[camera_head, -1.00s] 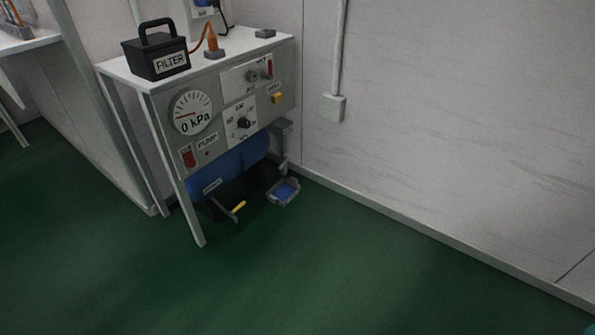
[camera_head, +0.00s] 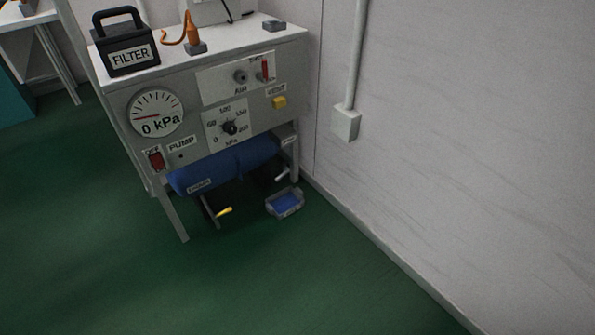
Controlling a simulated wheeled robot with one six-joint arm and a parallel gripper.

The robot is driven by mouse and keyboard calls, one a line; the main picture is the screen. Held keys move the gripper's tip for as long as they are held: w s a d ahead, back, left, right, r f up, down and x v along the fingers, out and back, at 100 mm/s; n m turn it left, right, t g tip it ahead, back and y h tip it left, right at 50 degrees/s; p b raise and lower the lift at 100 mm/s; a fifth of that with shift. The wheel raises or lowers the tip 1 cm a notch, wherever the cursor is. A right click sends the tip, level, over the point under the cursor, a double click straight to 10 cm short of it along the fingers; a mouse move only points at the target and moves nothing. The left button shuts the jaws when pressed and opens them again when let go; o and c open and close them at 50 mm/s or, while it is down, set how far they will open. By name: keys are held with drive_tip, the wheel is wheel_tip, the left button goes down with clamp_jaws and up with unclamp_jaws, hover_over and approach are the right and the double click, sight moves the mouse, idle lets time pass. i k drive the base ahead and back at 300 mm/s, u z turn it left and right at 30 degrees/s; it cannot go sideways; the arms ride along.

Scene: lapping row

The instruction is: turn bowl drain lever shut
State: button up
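A lever with a yellow end (camera_head: 224,212) shows low under the blue tank (camera_head: 232,163) of the pump stand. It sits just above or close to the green floor. A second small grey fitting (camera_head: 283,174) shows under the tank's right end, partly in shadow. I cannot tell which of these is the bowl drain lever, and no bowl can be made out clearly. The label on the tank is too small to read. My gripper is not in view.
The pump stand (camera_head: 180,72) has a gauge (camera_head: 155,112) reading 0 kPa, a dial (camera_head: 229,128), a red switch (camera_head: 156,160) and a yellow button (camera_head: 279,102). A filter box (camera_head: 128,50) stands on top. A blue-bottomed tray (camera_head: 285,203) lies on the floor. Floor in front is clear.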

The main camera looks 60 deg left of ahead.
sight(288, 169)
drive_tip(key=u, duration=0.2)
drive_tip(key=i, duration=0.65)
drive_tip(key=u, duration=1.2)
drive_tip(key=i, duration=0.7)
drive_tip(key=u, duration=0.75)
